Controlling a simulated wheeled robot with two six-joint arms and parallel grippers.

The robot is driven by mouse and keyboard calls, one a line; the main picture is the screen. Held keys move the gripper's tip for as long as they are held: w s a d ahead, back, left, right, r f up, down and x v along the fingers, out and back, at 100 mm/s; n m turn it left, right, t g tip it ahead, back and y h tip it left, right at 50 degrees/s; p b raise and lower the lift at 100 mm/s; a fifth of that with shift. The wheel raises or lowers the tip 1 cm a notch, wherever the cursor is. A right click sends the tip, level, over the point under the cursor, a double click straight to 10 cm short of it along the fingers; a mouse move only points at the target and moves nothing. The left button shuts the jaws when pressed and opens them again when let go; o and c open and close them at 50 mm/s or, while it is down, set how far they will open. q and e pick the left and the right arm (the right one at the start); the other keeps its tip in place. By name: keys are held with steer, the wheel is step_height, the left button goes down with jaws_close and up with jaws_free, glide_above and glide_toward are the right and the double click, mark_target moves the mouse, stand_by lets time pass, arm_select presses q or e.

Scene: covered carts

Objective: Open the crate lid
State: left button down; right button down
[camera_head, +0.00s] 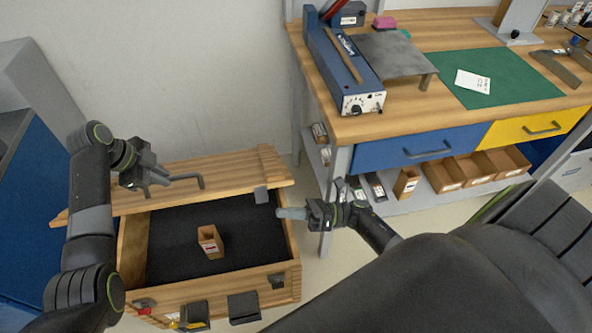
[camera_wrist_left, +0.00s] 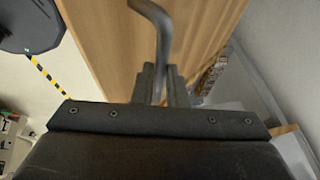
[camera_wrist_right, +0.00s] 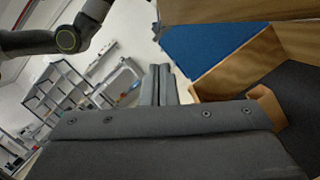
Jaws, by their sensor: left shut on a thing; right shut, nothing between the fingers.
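The wooden crate (camera_head: 213,293) stands on the floor at the lower left, with a dark lining. Its lid (camera_head: 235,176) is raised at the back and tilted, so the inside shows. My left gripper (camera_head: 160,176) is shut on the lid's dark bent handle (camera_head: 188,178); the handle also shows between the fingers in the left wrist view (camera_wrist_left: 160,40). My right gripper (camera_head: 284,213) is shut and empty at the crate's right rim. In the right wrist view its closed fingers (camera_wrist_right: 160,84) have nothing between them. A small open box (camera_head: 210,242) stands inside the crate.
A workbench (camera_head: 425,121) with blue and yellow drawers stands at the right, close to the crate. Its lower shelf (camera_head: 400,205) holds several boxes. A grey wall is behind the crate. Latches (camera_head: 244,307) sit on the crate's front.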

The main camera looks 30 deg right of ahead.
arm_select(q)
steer(key=shift+d+f, duration=0.1)
steer(key=shift+f, duration=0.1)
arm_select(e)
steer(key=w+a+r, duration=0.2)
steer(key=w+r, duration=0.2)
steer(key=shift+a, duration=0.4)
